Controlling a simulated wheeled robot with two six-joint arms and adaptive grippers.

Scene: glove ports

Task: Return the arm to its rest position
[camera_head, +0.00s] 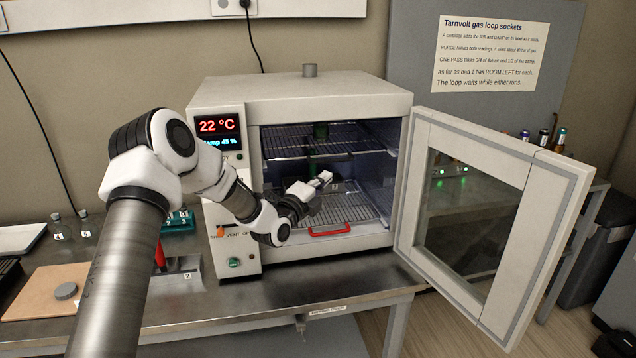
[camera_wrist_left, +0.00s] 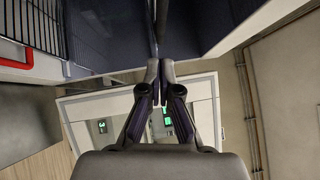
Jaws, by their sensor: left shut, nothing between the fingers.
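My left arm comes in from the left and reaches across the front of a white oven-like cabinet (camera_head: 300,98). My left gripper (camera_head: 326,178) is at the cabinet's open front, above the lower wire rack, and it is shut and empty. The left wrist view shows its two fingers (camera_wrist_left: 159,68) pressed together with nothing between them. The cabinet door (camera_head: 540,215) stands wide open to the right. My right gripper does not show in either view.
Two wire racks (camera_head: 345,208) are inside the cabinet; a red handle (camera_head: 330,231) is at the lower rack's front. The display reads 22 °C (camera_head: 217,125). A tan board (camera_head: 40,293), small bottles (camera_head: 57,226) and a teal rack (camera_head: 180,221) stand on the bench left.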

